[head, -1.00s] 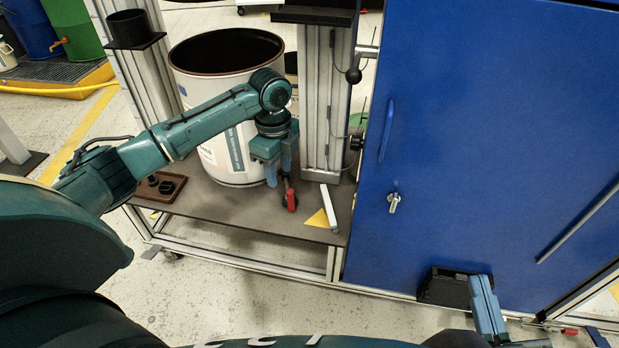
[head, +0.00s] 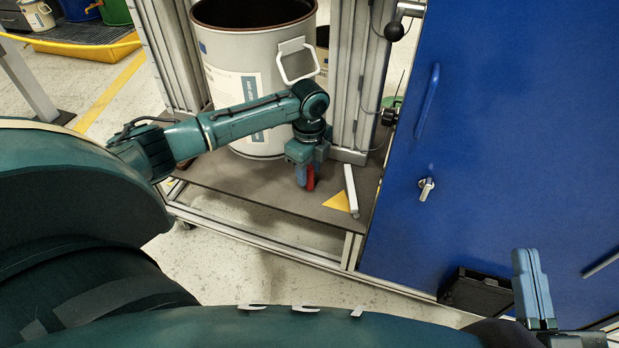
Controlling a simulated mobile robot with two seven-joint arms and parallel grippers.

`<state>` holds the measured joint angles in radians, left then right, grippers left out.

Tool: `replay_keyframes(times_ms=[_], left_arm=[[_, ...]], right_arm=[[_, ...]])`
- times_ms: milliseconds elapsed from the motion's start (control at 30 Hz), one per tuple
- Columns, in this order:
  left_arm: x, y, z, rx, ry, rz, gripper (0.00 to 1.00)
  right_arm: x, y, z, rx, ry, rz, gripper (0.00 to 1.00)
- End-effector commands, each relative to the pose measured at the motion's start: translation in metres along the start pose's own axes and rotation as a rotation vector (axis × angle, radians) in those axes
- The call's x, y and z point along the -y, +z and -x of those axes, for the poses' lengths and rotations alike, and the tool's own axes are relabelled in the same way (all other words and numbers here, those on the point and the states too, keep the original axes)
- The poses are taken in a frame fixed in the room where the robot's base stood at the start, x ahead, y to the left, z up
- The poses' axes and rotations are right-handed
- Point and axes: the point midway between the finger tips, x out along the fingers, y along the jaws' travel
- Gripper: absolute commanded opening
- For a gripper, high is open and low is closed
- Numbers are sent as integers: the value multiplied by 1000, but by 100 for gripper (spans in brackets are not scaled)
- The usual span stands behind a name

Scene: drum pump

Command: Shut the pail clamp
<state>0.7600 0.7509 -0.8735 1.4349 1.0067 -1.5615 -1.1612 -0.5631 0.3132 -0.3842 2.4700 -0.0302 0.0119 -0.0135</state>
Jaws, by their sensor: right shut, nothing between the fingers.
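The white pail (head: 235,60), a large drum with a dark rim and a wire handle on its side, stands on the grey deck of the cart. A clamp with a red handle (head: 310,179) is on the deck at the pail's lower right. My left gripper (head: 302,182) points down right at the red handle. Its fingers overlap the handle and hide most of the clamp, so I cannot tell whether they grip it. My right gripper (head: 533,288) is at the lower right in front of the blue cabinet, its fingers together and empty.
The blue cabinet (head: 510,140) with a handle and key fills the right side. A metal post (head: 350,80) rises behind my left gripper. A white bar (head: 351,190) and a yellow triangle (head: 337,201) lie on the deck (head: 245,193) to its right. A black box (head: 478,292) is by the cabinet.

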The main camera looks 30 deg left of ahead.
Motion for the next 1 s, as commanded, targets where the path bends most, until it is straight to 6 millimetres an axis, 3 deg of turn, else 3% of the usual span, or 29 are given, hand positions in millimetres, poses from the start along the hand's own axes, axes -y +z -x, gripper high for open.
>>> replay_keyframes(times_ms=[133, 433, 900, 1000], left_arm=[[0, 0, -12, 0, 1, 0, 40], [0, 0, -13, 0, 1, 0, 40], [0, 0, -12, 0, 1, 0, 2], [0, 0, -12, 0, 1, 0, 0]], right_arm=[[-2, -4, -4, -42, -5, 27, 0], [-3, -7, -5, -52, -5, 33, 0], [-4, -7, -5, -52, -5, 34, 0], [-4, -7, -5, -52, -5, 34, 0]])
